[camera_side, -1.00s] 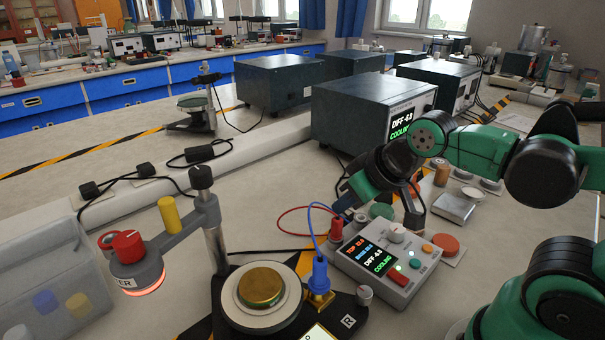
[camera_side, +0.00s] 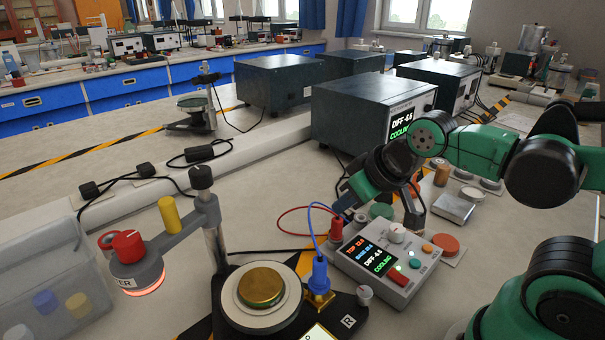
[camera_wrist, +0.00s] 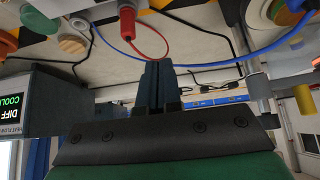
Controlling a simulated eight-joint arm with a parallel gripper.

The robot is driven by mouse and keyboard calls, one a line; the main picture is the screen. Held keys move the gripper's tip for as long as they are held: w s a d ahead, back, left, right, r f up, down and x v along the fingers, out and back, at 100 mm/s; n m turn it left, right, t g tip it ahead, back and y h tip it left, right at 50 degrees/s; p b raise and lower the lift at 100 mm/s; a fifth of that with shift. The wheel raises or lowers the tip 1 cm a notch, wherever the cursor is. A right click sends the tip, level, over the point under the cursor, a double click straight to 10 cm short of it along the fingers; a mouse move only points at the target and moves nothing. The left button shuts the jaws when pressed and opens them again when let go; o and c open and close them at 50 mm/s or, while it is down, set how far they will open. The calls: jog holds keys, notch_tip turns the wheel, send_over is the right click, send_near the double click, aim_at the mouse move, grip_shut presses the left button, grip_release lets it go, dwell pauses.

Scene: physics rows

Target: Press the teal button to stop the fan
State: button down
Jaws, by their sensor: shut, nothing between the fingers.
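The teal button (camera_side: 415,263) sits on the sloped top of a white control box (camera_side: 350,266), between an orange button and a red switch. The box's small screen (camera_side: 380,263) is lit, with green text. My gripper (camera_side: 343,203) is behind the box, near the red plug (camera_side: 336,228), and apart from the teal button. In the wrist view my gripper (camera_wrist: 157,66) is shut and empty, its dark fingers just below the red plug (camera_wrist: 127,25). I cannot make out the fan or the teal button in the wrist view.
A large dark instrument (camera_side: 362,112) reading "COOLING" stands behind the box. A metal stand with a round brass disc (camera_side: 262,286) is at the front left of the box. Red and blue cables (camera_side: 314,222) arch beside the box. A lamp arm (camera_side: 170,241) stands at the left.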

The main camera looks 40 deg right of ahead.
jog(key=s+d+f+m+g, duration=0.1)
jog(key=s+d+m+g, duration=0.1)
jog(key=s+d+m, duration=0.45)
notch_tip(320, 180, up, 2)
jog(key=m+y, duration=0.5)
jog(key=m, duration=0.8)
send_over(415, 264)
jog(key=shift+s+d+r+n, duration=0.15)
jog(key=shift+d+n, duration=0.1)
jog(key=shift+d, duration=0.15)
jog(key=shift+f, duration=4.45)
jog(key=shift+f, duration=0.4)
jog(key=shift+r, duration=0.15)
jog(key=shift+r, duration=0.3)
